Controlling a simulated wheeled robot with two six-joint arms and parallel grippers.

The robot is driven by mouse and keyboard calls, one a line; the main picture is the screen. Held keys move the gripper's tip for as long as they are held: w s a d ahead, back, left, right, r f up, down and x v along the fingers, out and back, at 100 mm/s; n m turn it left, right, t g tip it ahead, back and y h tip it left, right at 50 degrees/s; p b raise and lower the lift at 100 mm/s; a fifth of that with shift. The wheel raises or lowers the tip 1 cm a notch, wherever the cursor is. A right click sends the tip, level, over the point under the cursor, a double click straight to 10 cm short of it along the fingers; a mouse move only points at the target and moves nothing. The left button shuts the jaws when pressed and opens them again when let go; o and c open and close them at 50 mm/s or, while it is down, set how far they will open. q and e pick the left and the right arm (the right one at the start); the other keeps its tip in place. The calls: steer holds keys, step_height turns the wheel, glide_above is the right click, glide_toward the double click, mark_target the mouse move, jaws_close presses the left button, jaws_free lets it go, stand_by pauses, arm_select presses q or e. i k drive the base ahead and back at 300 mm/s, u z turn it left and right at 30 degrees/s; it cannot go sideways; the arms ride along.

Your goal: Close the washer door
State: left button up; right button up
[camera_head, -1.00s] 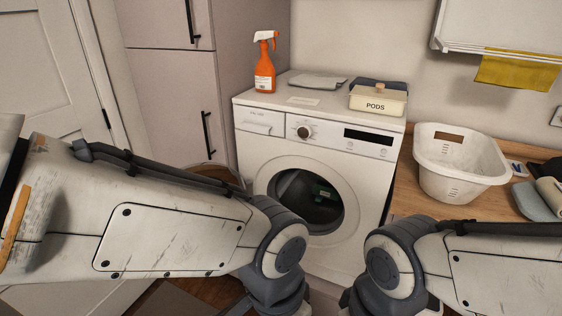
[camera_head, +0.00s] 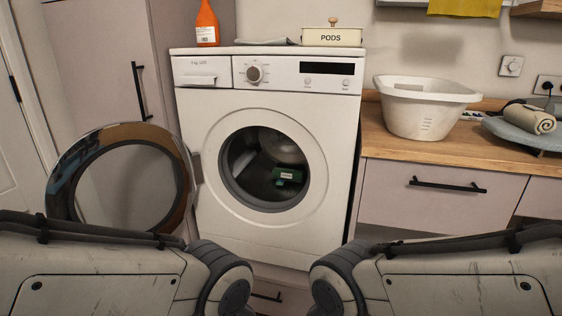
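The white washer (camera_head: 218,226) stands in the middle of the head view. Its round door (camera_head: 66,163), with a shiny rim and a glass centre, hangs wide open to the left, hinged at the left side of the opening. The drum opening (camera_head: 238,192) is uncovered, and a green item (camera_head: 287,175) and pale shapes show inside. My two arms come in low from left and right, below the washer and door. Both grippers are outside the picture, so their state does not show.
A wooden counter (camera_head: 400,147) with a white basket (camera_head: 425,108) stands right of the washer, above a drawer (camera_head: 440,188). An orange bottle (camera_head: 207,24) and a PODS box (camera_head: 332,37) sit on the washer. A tall cabinet (camera_head: 115,75) stands behind the door.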

mark_target(62, 180)
steer(key=u, duration=0.35)
steer(key=k, duration=0.5)
steer(key=u, duration=1.2)
steer(key=i, duration=0.9)
steer(key=z, duration=0.8)
steer(key=i, duration=0.5)
steer(key=z, duration=0.5)
